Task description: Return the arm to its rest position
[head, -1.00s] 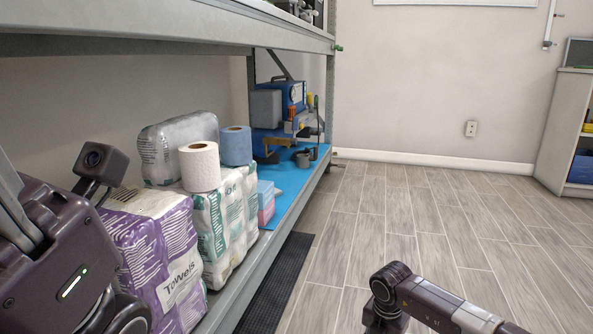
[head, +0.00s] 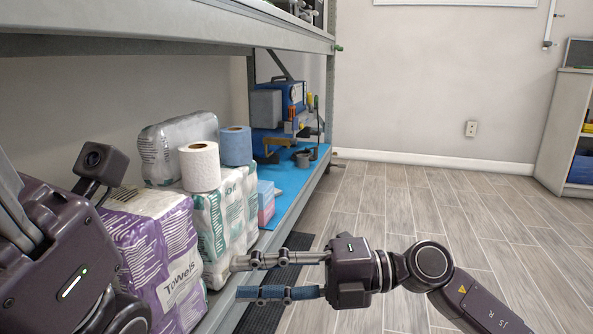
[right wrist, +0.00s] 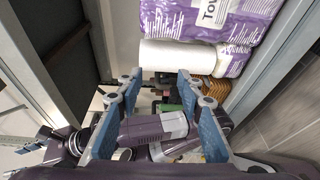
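My right gripper (head: 240,278) reaches in from the right in the head view, in front of the shelf edge. Its two fingers are apart and point left, with nothing between them. The right wrist view also shows its blue-padded fingers (right wrist: 160,90) spread, with parts of my own body behind them. My left arm's dark housing fills the lower left of the head view; its fingertips do not show clearly.
On the lower shelf stand a purple towel pack (head: 170,265), a green-white pack (head: 215,215), a white roll (head: 200,166) and a blue roll (head: 236,146). A blue mat (head: 285,205) lies further back. The floor (head: 420,215) to the right is clear.

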